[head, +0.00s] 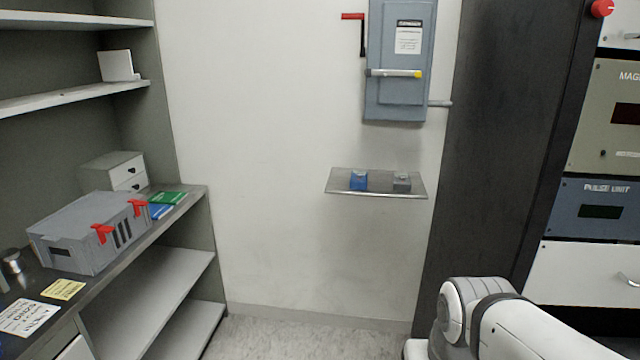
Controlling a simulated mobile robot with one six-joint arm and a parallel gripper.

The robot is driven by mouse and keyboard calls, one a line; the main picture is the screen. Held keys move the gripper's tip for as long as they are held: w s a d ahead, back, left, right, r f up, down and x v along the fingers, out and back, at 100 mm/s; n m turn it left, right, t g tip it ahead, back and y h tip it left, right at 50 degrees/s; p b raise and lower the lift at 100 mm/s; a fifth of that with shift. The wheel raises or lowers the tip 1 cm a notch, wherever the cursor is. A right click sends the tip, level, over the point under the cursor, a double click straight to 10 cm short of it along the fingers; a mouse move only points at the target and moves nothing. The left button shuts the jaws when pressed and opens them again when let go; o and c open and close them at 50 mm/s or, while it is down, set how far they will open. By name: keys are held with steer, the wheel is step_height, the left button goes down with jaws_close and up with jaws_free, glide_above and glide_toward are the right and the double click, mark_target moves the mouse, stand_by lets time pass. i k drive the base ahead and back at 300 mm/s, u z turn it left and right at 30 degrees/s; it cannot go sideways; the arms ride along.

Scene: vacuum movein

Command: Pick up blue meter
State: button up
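The blue meter is most likely the small blue box (358,180) on a thin grey wall shelf (378,191), near the middle of the head view. A similar small grey box (401,183) sits to its right, apart from it on the same shelf. My white arm shows at the bottom right, below and to the right of the shelf. My gripper is outside the picture, so its state does not show.
A grey electrical box (400,60) with levers hangs on the wall above the shelf. A dark cabinet and instrument rack (600,200) stand at the right. Shelving with a grey toolbox (90,230) is at the left. The floor (310,340) below the wall shelf looks clear.

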mark_target(358, 180)
steer(key=u, duration=0.45)
steer(key=i, duration=2.05)
steer(key=z, duration=0.5)
steer(key=k, duration=0.65)
steer(key=z, duration=0.25)
steer(key=i, duration=0.75)
steer(key=u, duration=0.1)
